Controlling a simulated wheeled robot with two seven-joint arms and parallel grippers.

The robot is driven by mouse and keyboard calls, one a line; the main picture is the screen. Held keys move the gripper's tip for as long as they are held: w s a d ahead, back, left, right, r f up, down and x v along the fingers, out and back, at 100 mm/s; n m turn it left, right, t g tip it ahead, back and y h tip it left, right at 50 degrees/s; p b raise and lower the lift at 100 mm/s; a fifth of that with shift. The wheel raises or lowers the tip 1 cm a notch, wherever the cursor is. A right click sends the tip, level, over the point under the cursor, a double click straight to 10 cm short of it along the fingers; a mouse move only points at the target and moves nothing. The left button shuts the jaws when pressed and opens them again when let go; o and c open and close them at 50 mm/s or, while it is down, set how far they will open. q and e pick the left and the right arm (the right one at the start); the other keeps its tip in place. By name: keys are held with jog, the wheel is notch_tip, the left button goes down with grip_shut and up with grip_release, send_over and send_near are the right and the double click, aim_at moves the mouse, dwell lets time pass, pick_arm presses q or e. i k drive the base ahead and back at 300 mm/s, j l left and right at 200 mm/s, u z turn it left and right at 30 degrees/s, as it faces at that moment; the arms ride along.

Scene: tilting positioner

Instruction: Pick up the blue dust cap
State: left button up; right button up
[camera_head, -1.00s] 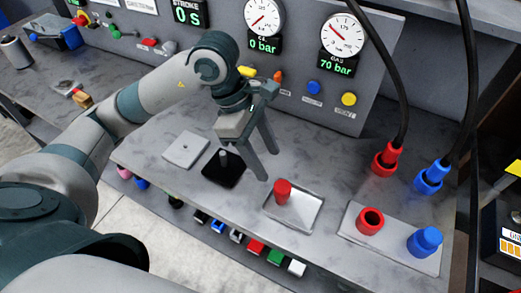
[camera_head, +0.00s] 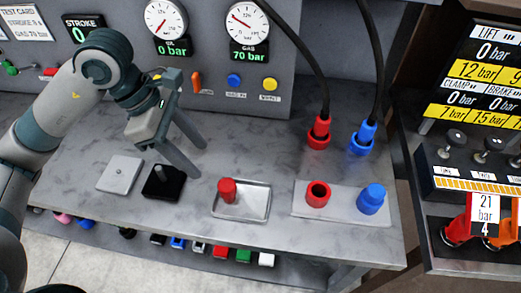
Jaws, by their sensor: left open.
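The blue dust cap (camera_head: 371,199) sits upright on the blue port at the right end of a light grey plate (camera_head: 343,209). Beside it on the same plate is an open red port (camera_head: 318,194). A red cap (camera_head: 227,190) stands on a shallow metal tray (camera_head: 257,205) left of the plate. My left gripper (camera_head: 201,160) is open and empty, its fingers pointing down to the right, above the bench just left of the red cap. It is well left of the blue cap. My right gripper is not in view.
Red (camera_head: 319,133) and blue (camera_head: 362,138) hose connectors with black hoses stand behind the plate. A black block (camera_head: 164,184) and a grey pad (camera_head: 120,174) lie to the left. A gauge panel (camera_head: 285,68) backs the bench; a control console (camera_head: 475,150) stands at right.

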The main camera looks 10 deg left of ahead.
aim_at(373, 194)
jog(key=l, duration=1.7)
jog(key=i, duration=0.05)
